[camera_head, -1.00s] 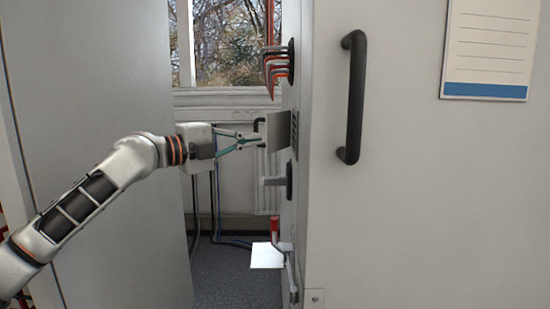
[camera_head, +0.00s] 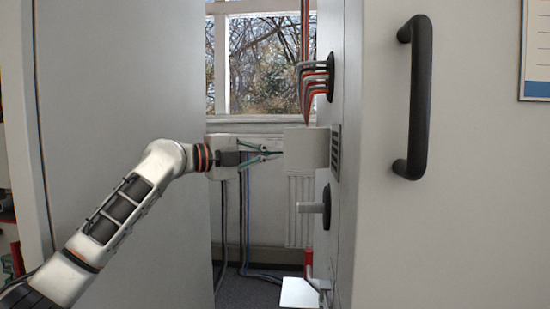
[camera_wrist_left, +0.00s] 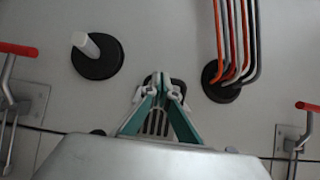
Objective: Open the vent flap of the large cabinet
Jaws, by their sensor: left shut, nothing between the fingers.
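The large cabinet (camera_head: 450,235) fills the right of the head view. On its narrow side face is a dark slotted vent (camera_head: 335,153), and the pale square vent flap (camera_head: 307,147) stands out from the wall beside it, leaving slots exposed. My left gripper (camera_head: 280,154) is shut and empty, its tips at the flap's outer left edge; whether they touch it or pass behind it I cannot tell. In the left wrist view the closed teal fingers (camera_wrist_left: 158,82) lie in front of the vent slots (camera_wrist_left: 155,125) and partly cover them; the flap is not clear there. My right gripper is not in view.
Above the vent, red and grey cables (camera_head: 316,80) leave a black port. Below it are a grey peg on a black disc (camera_head: 326,207) and a red-handled valve (camera_head: 309,258). A grey panel (camera_head: 125,80) stands left, with a narrow gap between it and the cabinet.

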